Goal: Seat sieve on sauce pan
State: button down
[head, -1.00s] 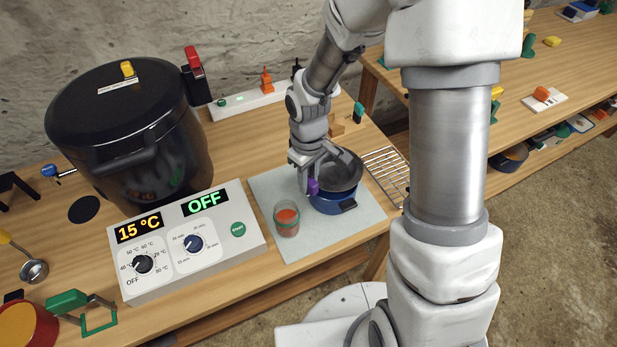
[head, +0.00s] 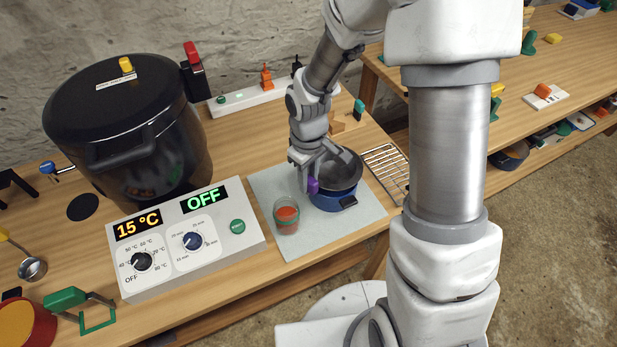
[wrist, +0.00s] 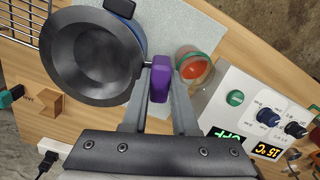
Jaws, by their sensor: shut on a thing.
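The sieve (wrist: 95,55) is a dark grey bowl with a purple handle (wrist: 160,80). My gripper (wrist: 160,90) is shut on that purple handle; it also shows in the head view (head: 311,178). In the head view the sieve (head: 338,170) is over the blue sauce pan (head: 332,201), its bowl covering the pan's opening. In the wrist view part of the blue pan (wrist: 124,10) shows beyond the sieve's rim. Whether the sieve's rim touches the pan all round cannot be told.
The pan stands on a pale mat (head: 265,190) beside a glass jar of red sauce (head: 286,216). A wire rack (head: 385,168) lies right of the pan. A control box (head: 188,240) and a large black canner (head: 125,130) stand left. Wooden blocks (head: 336,127) are behind.

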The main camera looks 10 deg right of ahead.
jog(key=shift+f+b, duration=1.6)
jog(key=shift+f, duration=0.3)
dwell(0.8)
jog(key=c, duration=0.6)
grip_release()
jog(key=shift+r, duration=0.1)
notch_tip(320, 180, up, 17)
jog(key=p, duration=0.2)
jog(key=shift+r, duration=0.15)
